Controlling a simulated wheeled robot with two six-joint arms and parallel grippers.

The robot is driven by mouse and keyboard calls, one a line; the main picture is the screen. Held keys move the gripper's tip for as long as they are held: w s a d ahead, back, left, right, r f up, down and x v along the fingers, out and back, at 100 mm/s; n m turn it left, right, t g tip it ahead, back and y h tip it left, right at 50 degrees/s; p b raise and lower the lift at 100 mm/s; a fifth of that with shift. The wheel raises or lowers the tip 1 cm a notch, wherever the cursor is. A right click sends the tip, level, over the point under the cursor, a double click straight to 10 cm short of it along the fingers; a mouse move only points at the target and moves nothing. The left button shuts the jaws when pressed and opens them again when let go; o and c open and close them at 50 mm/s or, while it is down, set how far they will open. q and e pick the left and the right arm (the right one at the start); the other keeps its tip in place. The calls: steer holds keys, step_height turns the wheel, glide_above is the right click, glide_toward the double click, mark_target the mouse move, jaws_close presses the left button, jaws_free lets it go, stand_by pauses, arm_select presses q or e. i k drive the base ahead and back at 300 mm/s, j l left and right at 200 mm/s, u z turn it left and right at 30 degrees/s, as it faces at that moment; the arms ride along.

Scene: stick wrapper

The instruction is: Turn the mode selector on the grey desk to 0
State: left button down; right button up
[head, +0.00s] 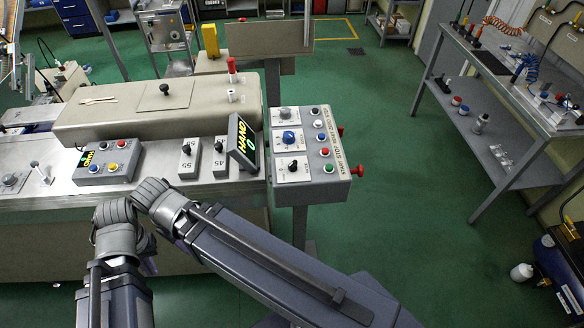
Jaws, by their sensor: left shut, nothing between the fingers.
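The grey desk (313,190) is a sloped control box at the right end of the machine. Three rotary knobs sit on white plates in its left column: a grey one (285,113), a blue one (289,138) and a black one (292,165). Their lettering is too small to read, so I cannot tell which is the mode selector or where it points. My arm links (270,258) fill the lower middle, with ribbed joints left of and below the desk, clear of the knobs. My left gripper is shut and empty, its fingertips hard to make out. My right gripper is not seen.
A tilted display (242,143) reading HAND and 0 stands just left of the desk. Several push buttons line the desk's right column, with a red mushroom button (357,171) on its side. A small button box (108,162) sits farther left. Green floor (400,240) is free at right.

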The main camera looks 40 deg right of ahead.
mark_target(292, 167)
steer(key=l+z, duration=0.1)
steer(key=z, duration=0.3)
steer(key=k+l+z, duration=0.15)
steer(key=z, duration=0.2)
steer(key=l+z, duration=0.15)
steer(key=z, duration=0.25)
